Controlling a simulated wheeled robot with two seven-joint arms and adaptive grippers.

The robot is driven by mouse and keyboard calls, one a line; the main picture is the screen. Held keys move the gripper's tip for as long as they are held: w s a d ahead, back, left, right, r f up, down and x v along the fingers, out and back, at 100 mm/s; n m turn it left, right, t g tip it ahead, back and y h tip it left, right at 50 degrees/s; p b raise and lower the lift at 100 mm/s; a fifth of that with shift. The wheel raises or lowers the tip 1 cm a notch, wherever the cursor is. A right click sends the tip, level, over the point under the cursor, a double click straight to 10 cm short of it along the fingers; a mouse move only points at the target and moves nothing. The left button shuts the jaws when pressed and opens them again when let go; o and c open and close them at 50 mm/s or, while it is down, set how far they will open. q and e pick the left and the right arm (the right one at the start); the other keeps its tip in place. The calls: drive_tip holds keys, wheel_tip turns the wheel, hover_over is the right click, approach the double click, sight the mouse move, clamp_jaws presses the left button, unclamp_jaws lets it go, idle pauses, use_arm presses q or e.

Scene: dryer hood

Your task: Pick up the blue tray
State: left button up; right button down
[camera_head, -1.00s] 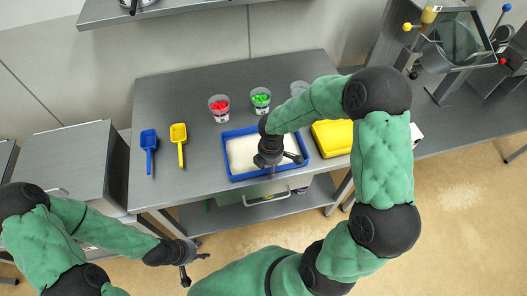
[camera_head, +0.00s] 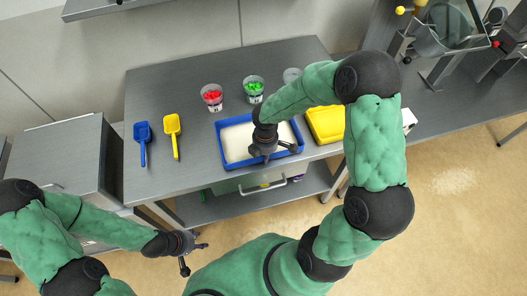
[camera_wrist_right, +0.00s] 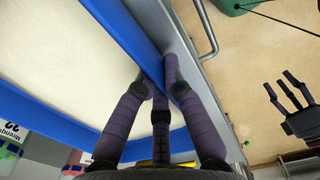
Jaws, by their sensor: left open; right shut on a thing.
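The blue tray (camera_head: 221,151), a shallow rectangle with a pale filling, lies at the front middle of the grey metal table. My right gripper (camera_head: 270,153) is shut on its front rim. In the right wrist view the purple fingers of this gripper (camera_wrist_right: 160,88) straddle the blue rim (camera_wrist_right: 132,38), with the pale filling on the left and the table edge on the right. The tray looks level; I cannot tell whether it is off the table. My left gripper (camera_head: 193,252) is open and empty in front of the table, left of the tray. It also shows in the right wrist view (camera_wrist_right: 292,98).
A yellow tray (camera_head: 327,124) stands close right of the blue one. Behind are cups with red pieces (camera_head: 212,96) and green pieces (camera_head: 253,88), and a clear cup (camera_head: 291,74). A blue scoop (camera_head: 143,143) and yellow scoop (camera_head: 173,134) lie left.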

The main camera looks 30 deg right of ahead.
wheel_tip(320, 180, up, 3)
drive_tip(key=shift+w+a+r+p, duration=0.1)
drive_tip(key=shift+a+r+p, duration=0.05)
drive_tip(key=shift+p, duration=0.35)
drive_tip(key=s+a+r+p, duration=0.3)
drive_tip(key=a+r+p, duration=0.3)
drive_tip(key=a+r, duration=0.7)
drive_tip(key=shift+a+r, duration=0.2)
drive_tip(key=shift+r, duration=0.4)
drive_tip(key=shift+s, duration=0.1)
